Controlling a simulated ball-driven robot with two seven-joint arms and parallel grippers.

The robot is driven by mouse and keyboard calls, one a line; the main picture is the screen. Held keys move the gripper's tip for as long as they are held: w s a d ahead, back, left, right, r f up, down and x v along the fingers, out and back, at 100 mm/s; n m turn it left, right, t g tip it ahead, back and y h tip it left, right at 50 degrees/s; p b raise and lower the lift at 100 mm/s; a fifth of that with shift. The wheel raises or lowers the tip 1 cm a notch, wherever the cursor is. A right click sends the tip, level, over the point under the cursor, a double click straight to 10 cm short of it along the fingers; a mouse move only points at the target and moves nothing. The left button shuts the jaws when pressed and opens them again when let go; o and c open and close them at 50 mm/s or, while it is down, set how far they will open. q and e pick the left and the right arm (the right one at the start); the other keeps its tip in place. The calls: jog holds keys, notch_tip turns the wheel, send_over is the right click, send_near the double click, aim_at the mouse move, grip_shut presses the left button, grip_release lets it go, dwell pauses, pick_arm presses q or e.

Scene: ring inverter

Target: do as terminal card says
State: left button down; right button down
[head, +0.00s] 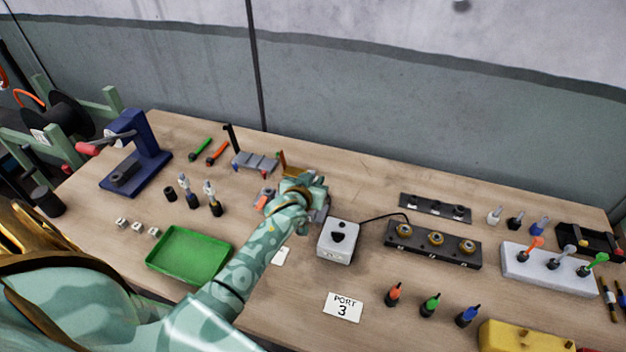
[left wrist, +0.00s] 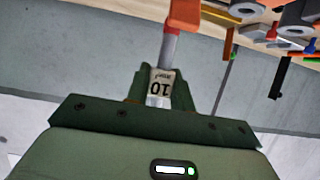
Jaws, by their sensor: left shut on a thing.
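My left gripper (head: 305,192) is over the middle of the bench. In the left wrist view it is shut on a slim grey-white piece with a label (left wrist: 161,88) reading 10, seen upside down. An orange part (left wrist: 184,14) shows at that piece's far end. A white card (head: 343,307) reading PORT 3 lies at the front. A black block (head: 460,258) with three brass round ports (head: 436,239) is joined by a black cable to a white box (head: 338,242). My right gripper is not in view.
A green tray (head: 190,254) and a blue press (head: 138,155) stand on the left. A grey block (head: 550,269) with coloured handles and a yellow block (head: 520,337) stand on the right. Small orange, green and blue-topped pieces (head: 430,305) stand in front. A grey wall closes the back.

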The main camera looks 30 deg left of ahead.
pick_arm(q)
jog(key=shift+f+b, duration=0.65)
jog(key=shift+f, duration=0.35)
jog(key=c, duration=1.1)
grip_release()
jog(key=shift+s+r, duration=0.1)
jog(key=p+v, duration=0.3)
jog(key=v, duration=1.3)
jog(key=shift+r, duration=0.1)
